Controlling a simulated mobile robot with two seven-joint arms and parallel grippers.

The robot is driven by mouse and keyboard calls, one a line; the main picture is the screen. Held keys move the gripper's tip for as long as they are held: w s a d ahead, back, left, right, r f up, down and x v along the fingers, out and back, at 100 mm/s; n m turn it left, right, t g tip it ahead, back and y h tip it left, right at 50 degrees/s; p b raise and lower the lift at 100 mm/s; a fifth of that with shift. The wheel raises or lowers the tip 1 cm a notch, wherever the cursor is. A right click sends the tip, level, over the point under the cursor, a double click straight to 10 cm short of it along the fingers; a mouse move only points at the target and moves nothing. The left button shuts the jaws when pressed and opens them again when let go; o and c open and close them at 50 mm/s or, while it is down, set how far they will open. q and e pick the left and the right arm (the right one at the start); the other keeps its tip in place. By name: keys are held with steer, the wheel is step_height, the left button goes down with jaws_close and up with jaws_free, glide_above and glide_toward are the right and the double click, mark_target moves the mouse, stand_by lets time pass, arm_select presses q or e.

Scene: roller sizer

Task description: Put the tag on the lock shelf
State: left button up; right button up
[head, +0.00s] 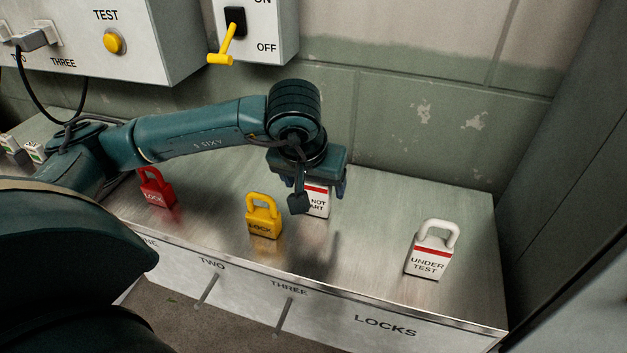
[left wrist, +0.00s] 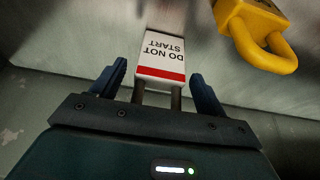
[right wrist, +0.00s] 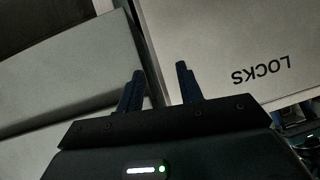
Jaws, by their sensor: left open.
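A white tag with a red stripe and the words "DO NOT START" (head: 319,203) stands on the metal shelf (head: 355,262), partly hidden by my left gripper (head: 318,192). In the left wrist view the tag (left wrist: 161,50) lies between the two spread fingers of my left gripper (left wrist: 157,90), with gaps on both sides; its shackle legs point toward the palm. The shelf front reads "LOCKS" at the right. A second white tag, "UNDER TEST" (head: 429,258), stands at the shelf's right. My right gripper (right wrist: 158,82) is open and empty, before the shelf's front panel (right wrist: 225,45).
A yellow padlock (head: 262,218) stands just left of my left gripper, and a red padlock (head: 157,188) farther left. A box with a yellow switch handle (head: 228,42) hangs on the wall above. Shelf between the two tags is clear.

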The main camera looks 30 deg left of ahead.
arm_select(q)
steer(key=shift+r+p, duration=0.3)
steer(key=shift+p, duration=0.05)
steer(key=v, duration=1.1)
steer(key=shift+s+r, duration=0.3)
steer(key=shift+d, duration=0.1)
